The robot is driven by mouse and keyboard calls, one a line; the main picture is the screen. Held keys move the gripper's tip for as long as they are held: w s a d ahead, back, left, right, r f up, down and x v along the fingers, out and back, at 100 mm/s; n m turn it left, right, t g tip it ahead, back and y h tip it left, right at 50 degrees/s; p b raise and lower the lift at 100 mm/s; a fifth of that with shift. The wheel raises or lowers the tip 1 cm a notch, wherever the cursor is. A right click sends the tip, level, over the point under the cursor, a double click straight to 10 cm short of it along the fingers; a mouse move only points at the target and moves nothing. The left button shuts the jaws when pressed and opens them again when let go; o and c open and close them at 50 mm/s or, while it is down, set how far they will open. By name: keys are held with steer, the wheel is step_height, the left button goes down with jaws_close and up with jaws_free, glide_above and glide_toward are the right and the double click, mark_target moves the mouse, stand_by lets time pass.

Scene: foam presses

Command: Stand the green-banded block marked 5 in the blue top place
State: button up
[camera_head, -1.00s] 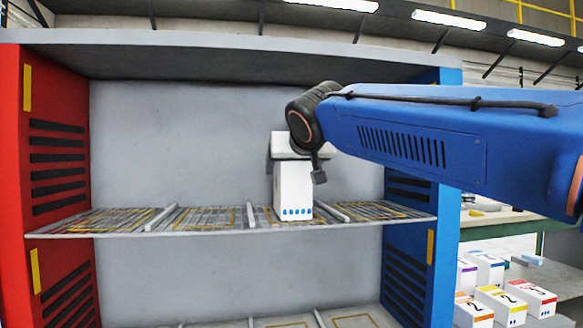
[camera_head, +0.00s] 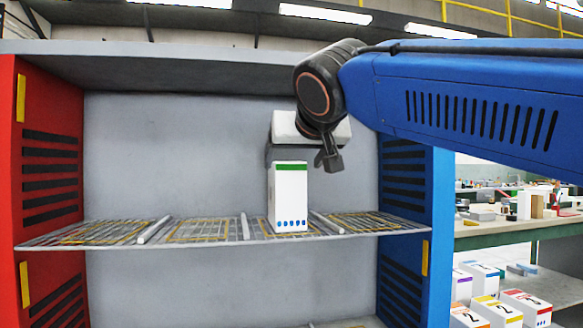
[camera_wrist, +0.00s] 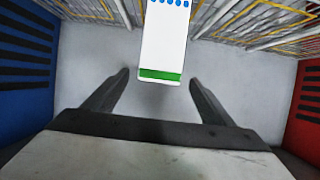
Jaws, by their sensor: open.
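The green-banded block (camera_head: 288,197) is white, with a green band near its top and a row of blue dots near its foot. It stands upright on the upper shelf (camera_head: 205,232), between two dividers in the bay left of the one beside the blue wall. No numeral shows on its visible face. In the wrist view my gripper (camera_wrist: 158,76) is open, with a gap between each finger and the block (camera_wrist: 163,40). The block's green end lies near the fingertips.
A red side wall (camera_head: 50,190) bounds the rack at left and a blue side wall (camera_head: 405,190) at right. Low dividers (camera_head: 153,230) split the upper shelf; its other bays are empty. Several numbered blocks (camera_head: 500,310) stand at lower right.

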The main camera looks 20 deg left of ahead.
steer(key=shift+s+d+r, duration=0.15)
steer(key=shift+s+d, duration=0.05)
steer(key=shift+s, duration=0.15)
steer(key=shift+d, duration=0.1)
steer(key=d+f+m+g+h, duration=0.1)
steer(key=d+f+h, duration=0.1)
steer(key=d+f, duration=0.65)
steer(key=d+f+m+g+h, duration=0.15)
steer(key=d+f, duration=0.45)
steer(key=d, duration=0.6)
steer(key=d+f+m+h, duration=0.1)
steer(key=d+f+h, duration=0.1)
steer(key=d+f, duration=0.75)
steer(key=s+d+f+m+g+h, duration=0.1)
steer(key=s+d+f+g, duration=0.1)
steer(key=s+d+f, duration=0.7)
steer(key=s+d+f+m+g, duration=0.2)
steer(key=s+d+f, duration=0.8)
steer(key=f, duration=0.7)
steer(key=shift+s+d+f+h, duration=0.15)
steer(key=shift+s+f+h, duration=0.2)
steer(key=shift+s, duration=0.3)
